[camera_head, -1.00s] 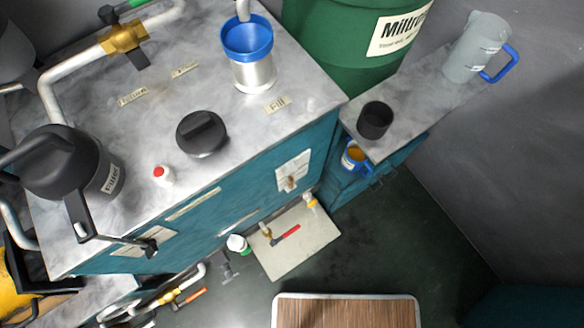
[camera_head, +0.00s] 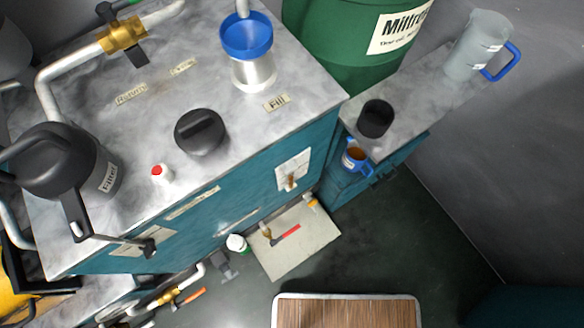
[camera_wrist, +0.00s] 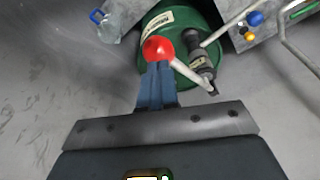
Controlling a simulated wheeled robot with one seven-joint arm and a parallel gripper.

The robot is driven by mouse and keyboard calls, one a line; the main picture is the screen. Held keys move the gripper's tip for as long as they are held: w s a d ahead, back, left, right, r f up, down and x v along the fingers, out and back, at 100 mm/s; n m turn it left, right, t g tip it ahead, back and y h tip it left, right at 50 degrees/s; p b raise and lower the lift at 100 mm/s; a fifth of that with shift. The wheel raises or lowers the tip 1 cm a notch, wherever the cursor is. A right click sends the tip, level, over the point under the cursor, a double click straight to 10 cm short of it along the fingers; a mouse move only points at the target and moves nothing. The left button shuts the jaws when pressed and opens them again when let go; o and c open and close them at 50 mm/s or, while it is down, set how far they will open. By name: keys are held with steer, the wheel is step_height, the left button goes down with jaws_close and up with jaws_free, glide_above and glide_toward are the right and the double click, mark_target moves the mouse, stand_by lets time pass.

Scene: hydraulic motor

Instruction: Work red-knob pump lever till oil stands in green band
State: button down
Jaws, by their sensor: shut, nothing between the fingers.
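The red ball knob (camera_wrist: 158,48) shows in the wrist view at the top of my blue fingers. A pale lever rod (camera_wrist: 188,72) runs from it, down and right, to the dark pump (camera_wrist: 201,62) by the green drum (camera_wrist: 160,20). My gripper (camera_wrist: 157,66) is shut and empty, its fingertips at the knob's lower edge; I cannot tell if they touch it. The drum (camera_head: 335,45) is also in the head view, where the knob, lever and gripper are out of sight. I cannot make out an oil level or green band.
The grey tank top (camera_head: 165,75) holds a blue-rimmed cup (camera_head: 248,70), a black cap (camera_head: 200,131) and a black filter (camera_head: 65,160). A side shelf (camera_head: 415,105) carries a jug (camera_head: 478,45) and a black cup (camera_head: 375,118). Dark floor is open at right, beyond a wooden-topped platform (camera_head: 346,312).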

step_height(320, 180, down, 13)
steer(key=b, duration=0.8)
steer(key=shift+f+b, duration=0.15)
steer(key=shift+b, duration=0.2)
step_height(320, 180, up, 14)
steer(key=p, duration=1)
stand_by(0.8)
step_height(320, 180, down, 14)
steer(key=b, duration=0.9)
stand_by(0.4)
step_height(320, 180, up, 14)
steer(key=p, duration=0.9)
stand_by(0.4)
